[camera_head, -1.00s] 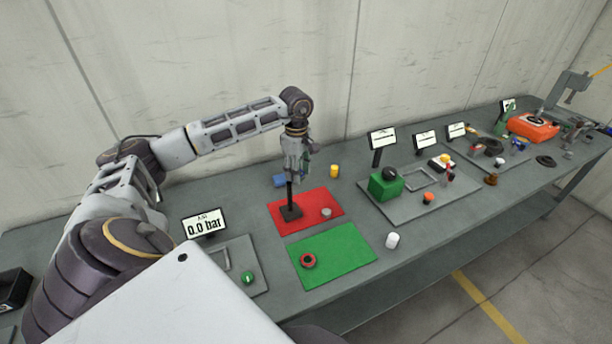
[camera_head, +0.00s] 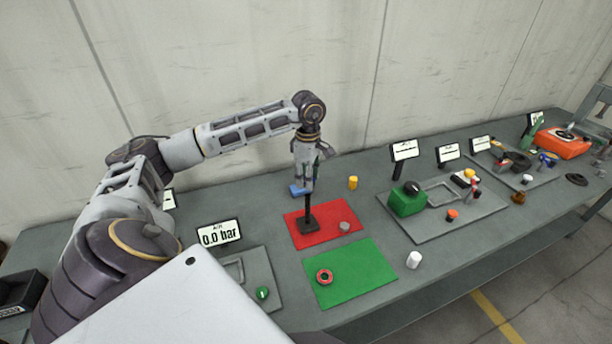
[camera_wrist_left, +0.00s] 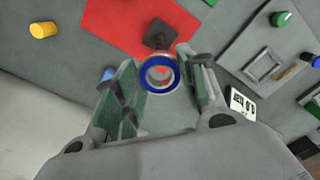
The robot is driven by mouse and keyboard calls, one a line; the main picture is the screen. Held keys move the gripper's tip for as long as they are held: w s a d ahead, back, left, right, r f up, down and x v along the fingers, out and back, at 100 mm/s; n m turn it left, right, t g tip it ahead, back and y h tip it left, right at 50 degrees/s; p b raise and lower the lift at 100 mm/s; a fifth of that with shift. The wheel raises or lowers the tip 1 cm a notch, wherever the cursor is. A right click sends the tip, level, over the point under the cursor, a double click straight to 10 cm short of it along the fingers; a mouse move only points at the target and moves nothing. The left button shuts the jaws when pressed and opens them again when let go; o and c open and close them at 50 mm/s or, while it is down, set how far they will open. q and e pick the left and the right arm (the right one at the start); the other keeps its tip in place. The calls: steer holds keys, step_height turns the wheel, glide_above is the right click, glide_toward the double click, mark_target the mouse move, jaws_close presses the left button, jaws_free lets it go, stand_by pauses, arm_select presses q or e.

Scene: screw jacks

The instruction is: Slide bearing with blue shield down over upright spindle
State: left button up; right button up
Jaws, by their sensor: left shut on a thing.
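The bearing (camera_wrist_left: 147,84) is a short metal ring with a blue shield on the face toward the wrist camera. My left gripper (camera_wrist_left: 160,80) is shut on it, one finger on each side; it also shows in the head view (camera_head: 305,188), pointing down. The upright spindle (camera_head: 307,205) is a thin dark rod on a dark square base (camera_head: 308,224) on the red mat (camera_head: 299,239). The gripper is directly above the spindle in the head view. The fingers hide the spindle's top, and I cannot tell whether the bearing is around it. My right gripper is out of view.
A small grey part (camera_head: 345,227) lies on the red mat. A red-and-dark ring (camera_head: 324,276) lies on the green mat (camera_head: 365,270). A blue block (camera_head: 296,190), a yellow cylinder (camera_head: 353,183) and a white cylinder (camera_head: 413,260) stand nearby. A display (camera_head: 219,234) stands left of the mats.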

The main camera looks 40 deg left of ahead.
mark_target(308, 195)
arm_select(q)
steer(key=shift+n, duration=0.3)
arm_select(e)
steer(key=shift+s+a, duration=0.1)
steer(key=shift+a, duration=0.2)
arm_select(q)
steer(key=shift+f, duration=0.2)
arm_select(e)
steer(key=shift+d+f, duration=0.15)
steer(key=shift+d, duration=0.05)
arm_select(q)
steer(key=shift+f+b, duration=0.9)
steer(key=shift+f, duration=0.6)
steer(key=shift+f+b, duration=0.5)
steer(key=shift+f, duration=0.25)
steer(key=shift+f+b, duration=1.5)
steer(key=shift+f, duration=0.45)
steer(key=shift+f+b, duration=0.7)
steer(key=shift+f, duration=0.3)
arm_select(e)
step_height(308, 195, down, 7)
arm_select(q)
steer(key=shift+f, duration=0.1)
